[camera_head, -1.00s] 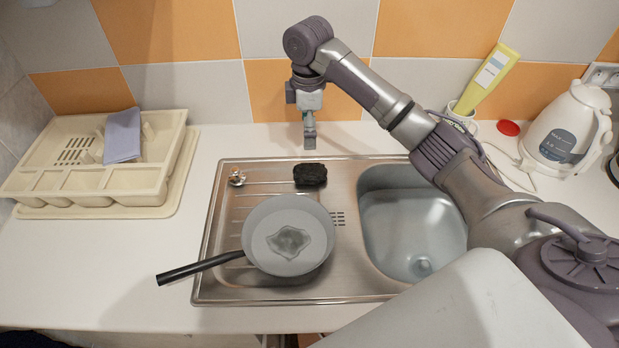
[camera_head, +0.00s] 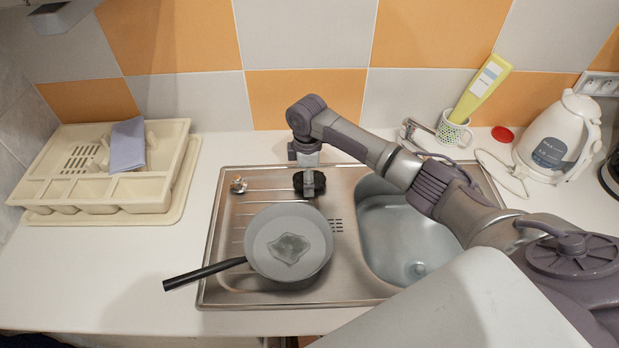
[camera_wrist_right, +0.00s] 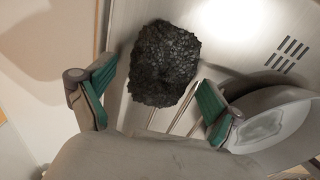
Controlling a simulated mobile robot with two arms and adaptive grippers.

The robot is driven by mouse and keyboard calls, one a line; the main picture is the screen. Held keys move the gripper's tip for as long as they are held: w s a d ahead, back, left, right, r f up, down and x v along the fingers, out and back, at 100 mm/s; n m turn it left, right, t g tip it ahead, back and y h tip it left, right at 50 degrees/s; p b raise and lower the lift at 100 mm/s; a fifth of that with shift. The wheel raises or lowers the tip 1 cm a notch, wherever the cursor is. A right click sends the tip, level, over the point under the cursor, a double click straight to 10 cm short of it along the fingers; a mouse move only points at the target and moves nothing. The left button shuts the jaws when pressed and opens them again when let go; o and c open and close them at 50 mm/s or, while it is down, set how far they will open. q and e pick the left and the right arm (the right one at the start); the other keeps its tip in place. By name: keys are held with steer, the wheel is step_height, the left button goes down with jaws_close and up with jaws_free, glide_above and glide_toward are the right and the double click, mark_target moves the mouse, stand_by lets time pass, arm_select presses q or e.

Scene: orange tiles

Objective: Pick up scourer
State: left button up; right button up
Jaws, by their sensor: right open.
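The scourer (camera_head: 321,186) is a dark, rough pad lying on the ribbed drainboard of the metal sink, behind the pan. In the head view my right gripper (camera_head: 309,183) is lowered right over it and hides its middle. In the right wrist view the scourer (camera_wrist_right: 163,60) shows whole, and my right gripper (camera_wrist_right: 157,90) is open, with its green-padded fingers spread to either side. It is not closed on the scourer. My left gripper is not in view.
A grey pan (camera_head: 287,243) with a black handle stands on the drainboard in front of the scourer. A small metal item (camera_head: 238,185) lies to the left. The sink basin (camera_head: 412,232) is at the right. A cream cutlery tray (camera_head: 150,196) stands on the left counter.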

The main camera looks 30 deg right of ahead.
steer(key=c, duration=0.9)
steer(key=shift+w+r, duration=0.1)
steer(key=shift+r, duration=0.45)
step_height(320, 180, up, 3)
steer(key=shift+f+b, duration=0.2)
steer(key=shift+b, duration=0.55)
steer(key=s+d+r, duration=0.2)
steer(key=s, duration=0.1)
steer(key=s+d+r+b, duration=0.1)
steer(key=s+d+r, duration=0.1)
steer(key=s, duration=0.1)
steer(key=s+d+r+b, duration=0.1)
steer(key=s+d+r, duration=0.1)
steer(key=s+r, duration=0.1)
steer(key=shift+s+d+r, duration=0.1)
steer(key=shift+s+d, duration=0.15)
steer(key=shift+s, duration=0.2)
